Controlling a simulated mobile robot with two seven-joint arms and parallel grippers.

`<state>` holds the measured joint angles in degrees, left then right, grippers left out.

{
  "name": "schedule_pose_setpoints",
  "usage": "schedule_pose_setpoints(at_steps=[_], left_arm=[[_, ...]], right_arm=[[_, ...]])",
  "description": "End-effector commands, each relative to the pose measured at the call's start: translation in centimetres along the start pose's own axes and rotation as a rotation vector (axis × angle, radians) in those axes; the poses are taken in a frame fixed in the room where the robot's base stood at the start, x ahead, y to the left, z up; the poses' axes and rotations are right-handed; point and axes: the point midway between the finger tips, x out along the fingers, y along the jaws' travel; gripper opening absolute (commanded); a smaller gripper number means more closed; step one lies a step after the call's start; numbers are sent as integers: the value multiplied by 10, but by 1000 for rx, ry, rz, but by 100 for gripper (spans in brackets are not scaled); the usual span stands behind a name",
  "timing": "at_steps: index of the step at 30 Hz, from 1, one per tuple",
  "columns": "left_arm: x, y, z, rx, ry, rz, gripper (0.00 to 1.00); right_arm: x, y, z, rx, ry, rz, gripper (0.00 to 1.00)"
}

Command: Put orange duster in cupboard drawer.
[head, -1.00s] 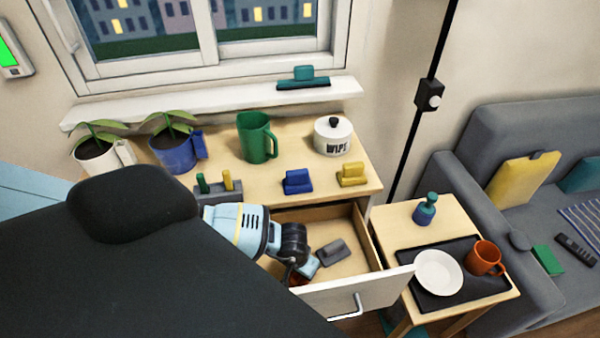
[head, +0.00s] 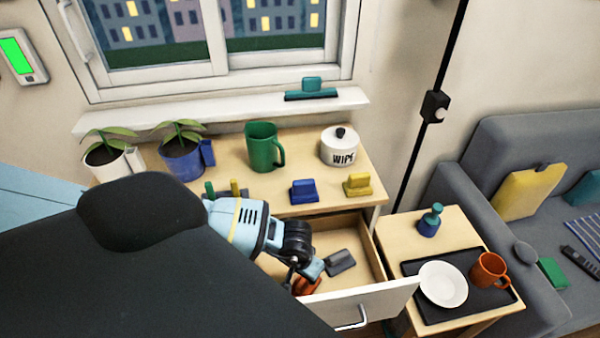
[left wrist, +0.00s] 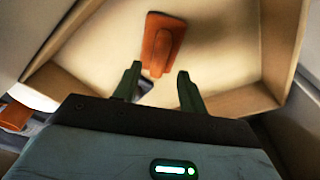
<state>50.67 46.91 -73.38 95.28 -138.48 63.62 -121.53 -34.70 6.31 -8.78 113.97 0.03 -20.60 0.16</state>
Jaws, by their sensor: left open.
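The orange duster (head: 306,286) lies inside the open cupboard drawer (head: 362,302), partly hidden by my left gripper in the head view. In the left wrist view the orange duster (left wrist: 161,44) lies flat on the drawer floor (left wrist: 222,45), just beyond the fingertips. My left gripper (left wrist: 157,82) is open, its two dark green fingers apart with nothing held between them. In the head view my left gripper (head: 300,268) hangs over the drawer. My right gripper is not in view.
On the cupboard top stand a green mug (head: 263,148), a white WIPE pot (head: 339,147), blue (head: 303,191) and yellow (head: 357,184) dusters, and potted plants. A side table right of the drawer holds a tray (head: 425,311) with a bowl (head: 443,284) and orange mug (head: 489,269).

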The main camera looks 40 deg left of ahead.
Motion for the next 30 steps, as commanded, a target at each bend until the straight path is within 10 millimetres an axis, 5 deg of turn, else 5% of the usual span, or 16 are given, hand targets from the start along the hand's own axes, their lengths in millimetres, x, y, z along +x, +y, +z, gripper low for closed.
schedule_pose_setpoints(at_steps=[6,12,30], left_arm=[[-43,0,-1,2,3,1,41],[-63,1,0,1,1,2,41],[-67,0,0,1,-1,0,41]], right_arm=[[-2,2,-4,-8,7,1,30],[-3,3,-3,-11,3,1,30],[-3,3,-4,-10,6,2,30]])
